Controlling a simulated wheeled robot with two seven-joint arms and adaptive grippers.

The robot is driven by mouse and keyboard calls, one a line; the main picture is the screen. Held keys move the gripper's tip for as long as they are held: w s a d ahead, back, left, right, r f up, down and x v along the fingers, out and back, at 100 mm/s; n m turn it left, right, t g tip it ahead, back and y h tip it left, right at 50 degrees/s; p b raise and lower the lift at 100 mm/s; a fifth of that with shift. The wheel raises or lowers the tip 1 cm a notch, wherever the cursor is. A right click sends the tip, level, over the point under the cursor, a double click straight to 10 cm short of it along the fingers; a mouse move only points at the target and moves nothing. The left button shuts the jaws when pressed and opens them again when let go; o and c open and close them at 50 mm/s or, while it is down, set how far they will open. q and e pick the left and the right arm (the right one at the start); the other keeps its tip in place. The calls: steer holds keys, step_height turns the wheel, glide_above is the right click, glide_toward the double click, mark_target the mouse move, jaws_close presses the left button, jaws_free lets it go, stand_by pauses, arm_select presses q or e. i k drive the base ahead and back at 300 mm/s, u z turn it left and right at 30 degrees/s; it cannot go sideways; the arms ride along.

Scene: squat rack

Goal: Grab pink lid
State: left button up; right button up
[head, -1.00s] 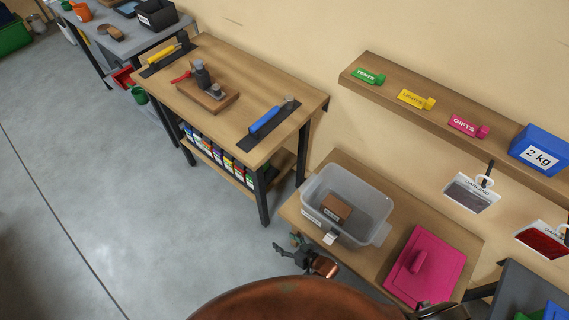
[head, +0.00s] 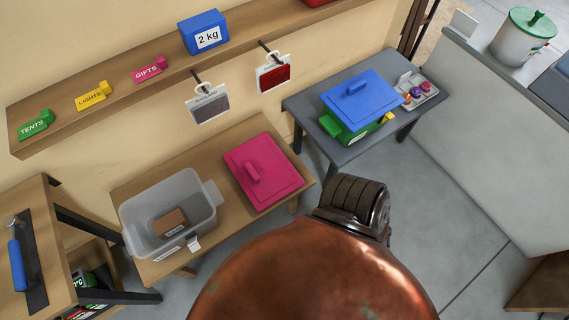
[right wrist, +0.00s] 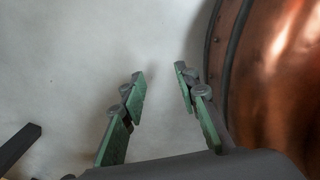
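The pink lid (head: 274,184) lies flat on the wooden table, with a raised handle on its top. It lies to the right of a clear plastic bin (head: 137,213). My right gripper (right wrist: 160,88) shows in the right wrist view with its green-padded fingers apart and nothing between them. Pale floor shows behind the fingers. My left gripper is not seen in either current view.
The bin holds a brown box (head: 170,222). The wooden table (head: 228,142) stands below a wall shelf (head: 120,90) with coloured tags and a blue 2 kg box (head: 205,32). A grey table (head: 300,101) at right carries a blue lid (head: 361,96) over a green bin.

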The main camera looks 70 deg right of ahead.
mark_target(266, 175)
steer(key=z, duration=1.4)
steer(key=k, duration=0.1)
steer(key=z, duration=0.6)
steer(key=i, duration=0.2)
steer(key=u, duration=0.45)
